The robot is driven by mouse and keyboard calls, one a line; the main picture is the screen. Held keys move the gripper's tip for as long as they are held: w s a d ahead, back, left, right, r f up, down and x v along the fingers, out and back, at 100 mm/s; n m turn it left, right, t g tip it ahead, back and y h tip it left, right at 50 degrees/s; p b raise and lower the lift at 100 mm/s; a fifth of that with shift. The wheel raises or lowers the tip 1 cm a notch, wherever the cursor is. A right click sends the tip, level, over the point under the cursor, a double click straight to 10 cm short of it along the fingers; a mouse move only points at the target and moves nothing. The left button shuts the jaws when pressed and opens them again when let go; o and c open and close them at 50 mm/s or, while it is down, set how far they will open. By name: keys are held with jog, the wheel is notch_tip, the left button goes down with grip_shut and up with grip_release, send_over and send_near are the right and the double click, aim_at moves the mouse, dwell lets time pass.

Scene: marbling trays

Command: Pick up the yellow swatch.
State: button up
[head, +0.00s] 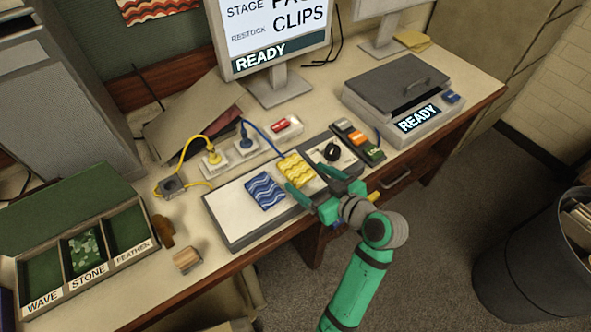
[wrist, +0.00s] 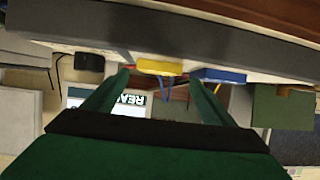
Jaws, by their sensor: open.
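The yellow swatch (head: 296,170), with pale wavy lines, lies on the white tray (head: 228,208) at the desk's front. A blue wavy swatch (head: 264,191) lies just left of it on the same tray. My gripper (head: 312,190) is open and empty at the tray's front side, close to the yellow swatch and apart from it as far as I can tell. In the wrist view the two green fingers (wrist: 160,85) stand apart. The edge of the yellow swatch (wrist: 160,67) shows between and beyond them, with the blue swatch (wrist: 218,75) to the right.
A dial panel (head: 330,150) and a row of coloured buttons (head: 358,140) stand right of the swatches. A sorting box (head: 107,259) labelled WAVE, STONE and FEATHER is at left. A wooden block (head: 186,260) lies near the front edge. Yellow and blue cables run behind the tray.

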aim_at(295, 167)
jog(key=x, duration=0.4)
jog(key=shift+w+a, duration=0.2)
jog(key=shift+w, duration=0.25)
jog(key=c, duration=1.1)
jog(key=shift+r, duration=0.15)
